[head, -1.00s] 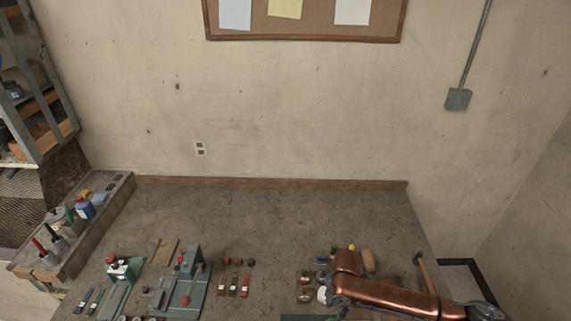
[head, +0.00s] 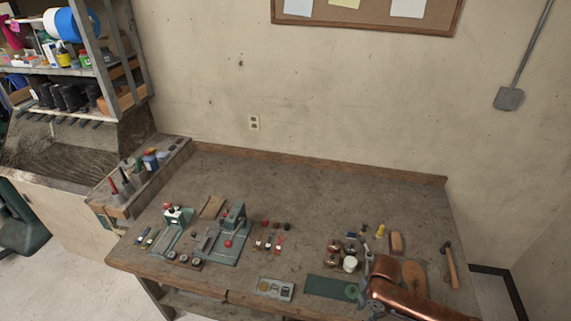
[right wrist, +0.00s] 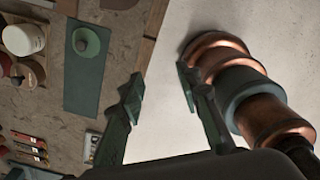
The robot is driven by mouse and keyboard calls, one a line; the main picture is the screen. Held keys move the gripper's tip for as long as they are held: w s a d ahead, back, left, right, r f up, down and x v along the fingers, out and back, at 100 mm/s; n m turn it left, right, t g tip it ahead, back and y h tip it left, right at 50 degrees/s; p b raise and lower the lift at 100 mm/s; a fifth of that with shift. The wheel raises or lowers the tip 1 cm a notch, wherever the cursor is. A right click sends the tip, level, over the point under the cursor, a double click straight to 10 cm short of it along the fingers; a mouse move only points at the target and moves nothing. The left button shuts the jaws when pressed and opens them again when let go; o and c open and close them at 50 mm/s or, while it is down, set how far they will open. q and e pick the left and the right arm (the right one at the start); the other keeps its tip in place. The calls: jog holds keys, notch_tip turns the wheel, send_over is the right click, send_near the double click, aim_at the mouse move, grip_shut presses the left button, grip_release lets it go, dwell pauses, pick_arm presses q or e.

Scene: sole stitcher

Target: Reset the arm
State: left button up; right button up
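My right arm, copper-coloured, comes in at the lower right of the head view. Its gripper is hidden or out of frame there. In the right wrist view my right gripper (right wrist: 158,100) has its two dark green fingers spread apart, with nothing between them. It is above the front edge of the workbench (right wrist: 115,22), with pale floor below. A copper and grey arm part of mine fills the right of that view. My left gripper shows in neither view.
The workbench (head: 330,190) holds two green presses (head: 232,232) at left, small tools in the middle, jars (head: 349,264), a green mat (head: 325,286) and a hammer (head: 451,265) at right. A caddy (head: 140,180) stands on the left edge. The bench's back half is clear.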

jog(key=s+a+f+m+t+y, duration=0.25)
jog(key=s+a+m, duration=0.25)
jog(key=a+m, duration=0.25)
jog(key=s+d+f+m+t+h, duration=0.15)
jog(key=s+d+m+h, duration=0.25)
jog(key=s+d+m, duration=1.15)
notch_tip(320, 180, down, 36)
jog(key=n+g+y+b, duration=0.1)
jog(key=n+g+b, duration=0.1)
jog(key=b, duration=0.5)
jog(key=s+f+b, duration=0.3)
jog(key=s+f, duration=0.7)
jog(key=f, duration=0.2)
jog(key=s+f+g+b, duration=0.1)
jog(key=s+f+b, duration=0.2)
jog(key=s+f, duration=0.7)
notch_tip(320, 180, down, 4)
jog(key=shift+s+a+r, duration=0.2)
jog(key=shift+s+a, duration=0.05)
jog(key=shift+a, duration=0.2)
